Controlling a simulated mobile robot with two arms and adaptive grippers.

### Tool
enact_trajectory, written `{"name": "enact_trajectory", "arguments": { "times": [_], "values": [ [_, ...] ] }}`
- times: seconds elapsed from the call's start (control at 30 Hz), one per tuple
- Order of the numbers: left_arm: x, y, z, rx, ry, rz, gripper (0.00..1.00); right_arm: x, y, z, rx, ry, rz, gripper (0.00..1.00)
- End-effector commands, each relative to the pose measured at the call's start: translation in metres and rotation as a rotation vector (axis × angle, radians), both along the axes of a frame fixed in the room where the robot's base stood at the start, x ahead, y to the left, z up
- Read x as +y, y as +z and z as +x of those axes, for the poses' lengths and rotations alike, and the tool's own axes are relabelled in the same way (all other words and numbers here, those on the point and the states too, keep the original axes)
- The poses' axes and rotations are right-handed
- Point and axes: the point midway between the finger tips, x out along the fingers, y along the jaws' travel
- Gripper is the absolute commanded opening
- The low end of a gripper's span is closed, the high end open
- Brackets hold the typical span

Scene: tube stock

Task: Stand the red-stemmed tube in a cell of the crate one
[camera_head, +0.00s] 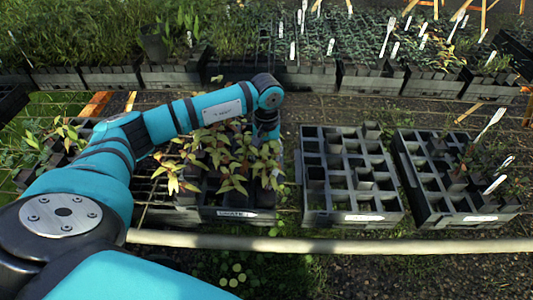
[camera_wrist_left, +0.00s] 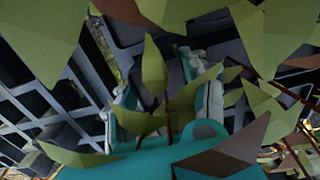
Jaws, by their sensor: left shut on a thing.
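A crate (camera_head: 205,215) at centre-left carries a label that begins "CRATE"; its last character is too small to read. Leafy plants with yellow-green and reddish leaves (camera_head: 232,183) stand in it and cover most of its cells. My left arm reaches over them, and its gripper points down at the crate's back right, its fingertips hidden by leaves. In the left wrist view my left gripper (camera_wrist_left: 163,98) is shut on a seedling tube, mostly hidden by foliage. Reddish stems (camera_wrist_left: 167,122) show between the leaves. My right gripper is out of view.
A middle crate (camera_head: 355,217) has mostly empty cells. A right crate (camera_head: 468,220) holds some plants and white tags. A pale rail (camera_head: 330,244) runs along the front. Rows of potted seedlings (camera_head: 370,75) fill the back. A gravel strip lies between.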

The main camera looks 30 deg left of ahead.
Motion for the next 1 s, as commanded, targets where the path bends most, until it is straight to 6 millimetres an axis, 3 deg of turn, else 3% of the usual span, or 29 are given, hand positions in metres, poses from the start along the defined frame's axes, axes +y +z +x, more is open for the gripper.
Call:
{"name": "enact_trajectory", "arguments": {
  "times": [0.47,0.5,0.6,0.7,1.0],
  "values": [
    [0.0002,-0.0057,0.0002,-0.001,0.000,0.001,0.07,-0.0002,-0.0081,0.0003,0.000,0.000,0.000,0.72],
    [0.0002,-0.0045,0.0001,-0.001,0.000,0.001,0.50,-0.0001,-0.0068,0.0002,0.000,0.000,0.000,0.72],
    [0.0003,-0.0045,-0.0001,0.001,0.000,0.001,0.63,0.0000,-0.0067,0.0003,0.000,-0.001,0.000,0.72],
    [0.0006,-0.0049,-0.0003,0.001,0.001,0.002,0.72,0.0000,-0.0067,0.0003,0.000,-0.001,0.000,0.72],
    [0.0018,-0.0045,-0.0010,0.004,0.002,0.005,0.72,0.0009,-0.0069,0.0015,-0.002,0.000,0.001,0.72]
  ]
}}
